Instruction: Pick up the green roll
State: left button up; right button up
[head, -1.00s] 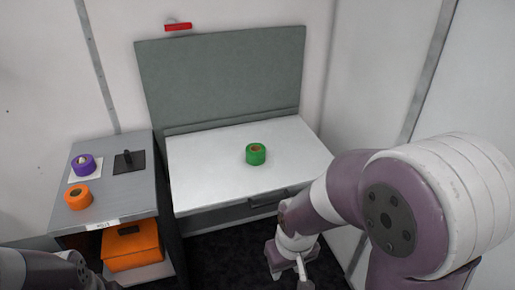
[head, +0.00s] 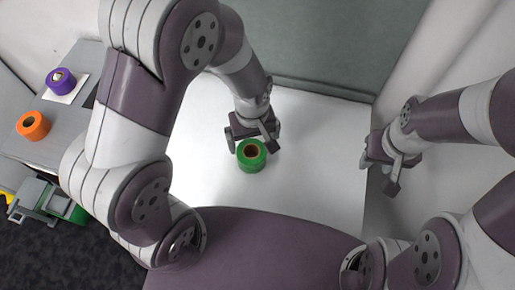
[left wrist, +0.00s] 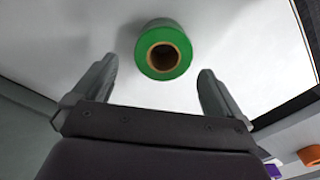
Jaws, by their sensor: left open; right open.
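The green roll (head: 251,156) sits on the white worktop (head: 310,150), its brown core facing up. In the left wrist view the green roll (left wrist: 163,50) lies just ahead of the space between the fingers, not between them. My left gripper (head: 254,138) is open, close above and behind the roll in the head view; the left wrist view also shows its spread fingers (left wrist: 160,92). My right gripper (head: 380,172) is open and empty, off to the right by the worktop's right edge.
A purple roll (head: 60,82) on a white square and an orange roll (head: 33,125) stand on the grey cabinet at the left. A grey-green upright panel (head: 325,55) backs the worktop. The worktop around the green roll is clear.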

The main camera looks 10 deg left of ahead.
aim_at(252, 154)
pick_arm(q)
notch_tip(252, 154, down, 8)
jog(key=shift+a+r, duration=0.1)
jog(key=shift+a, duration=0.05)
jog(key=shift+s+a, duration=0.1)
jog(key=shift+s, duration=0.05)
jog(key=shift+c, duration=1.2)
jog(key=c, duration=0.7)
